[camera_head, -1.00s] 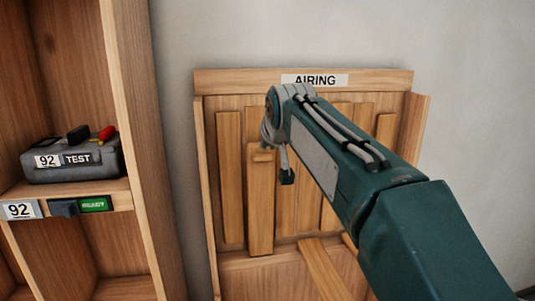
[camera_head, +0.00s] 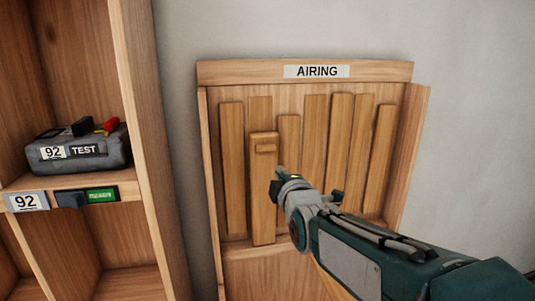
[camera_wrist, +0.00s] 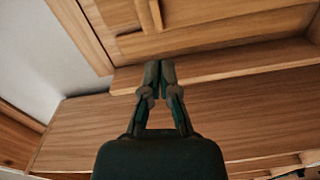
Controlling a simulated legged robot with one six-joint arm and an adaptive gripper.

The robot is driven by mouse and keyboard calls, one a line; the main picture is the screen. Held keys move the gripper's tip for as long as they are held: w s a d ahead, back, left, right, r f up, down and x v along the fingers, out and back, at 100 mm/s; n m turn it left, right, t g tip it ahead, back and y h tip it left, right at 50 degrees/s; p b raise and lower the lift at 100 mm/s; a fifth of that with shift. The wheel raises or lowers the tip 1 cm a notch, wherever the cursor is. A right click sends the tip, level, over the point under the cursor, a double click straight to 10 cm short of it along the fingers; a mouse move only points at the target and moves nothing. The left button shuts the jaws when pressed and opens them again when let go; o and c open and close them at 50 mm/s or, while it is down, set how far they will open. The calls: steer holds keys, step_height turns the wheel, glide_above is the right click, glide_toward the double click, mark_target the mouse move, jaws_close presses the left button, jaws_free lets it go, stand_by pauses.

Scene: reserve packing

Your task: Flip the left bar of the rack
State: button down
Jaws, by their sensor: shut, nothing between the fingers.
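The wooden rack under the AIRING label (camera_head: 222,72) stands against the wall in the head view. A raised upright bar (camera_head: 263,200) with a small block near its top is at its left side, in front of the thinner slats. My gripper (camera_head: 277,179) is shut and empty, just right of this bar in the picture; I cannot tell if it touches. In the wrist view my gripper (camera_wrist: 159,72) has its fingers together, with wooden boards behind. A lower sloping bar (camera_head: 328,284) is mostly hidden by my arm.
A wooden shelf (camera_head: 140,150) stands left of the rack, holding a grey case (camera_head: 80,155) marked 92 TEST. A green label (camera_head: 102,195) is on the shelf edge. Several thin slats (camera_head: 342,140) line the rack. Bare wall (camera_head: 470,140) is at right.

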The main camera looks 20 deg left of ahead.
steer(key=s+d+n, duration=0.1)
steer(key=n, duration=0.1)
glide_toward(267, 142)
steer(key=shift+t, duration=0.4)
steer(key=w+a, duration=0.1)
steer(key=w+a+f, duration=0.1)
steer(key=w, duration=0.2)
steer(key=shift+w+a+f, duration=0.1)
steer(key=shift+a+f, duration=0.3)
steer(key=shift+w+a, duration=0.2)
steer(key=shift+w, duration=0.15)
steer(key=shift+r, duration=0.1)
steer(key=x, duration=0.3)
steer(key=shift+w+a+r, duration=0.3)
steer(key=shift+w, duration=0.1)
steer(key=shift+r, duration=0.15)
steer(key=shift+d+r, duration=0.2)
steer(key=shift+d, duration=0.05)
steer(key=shift+a, duration=0.1)
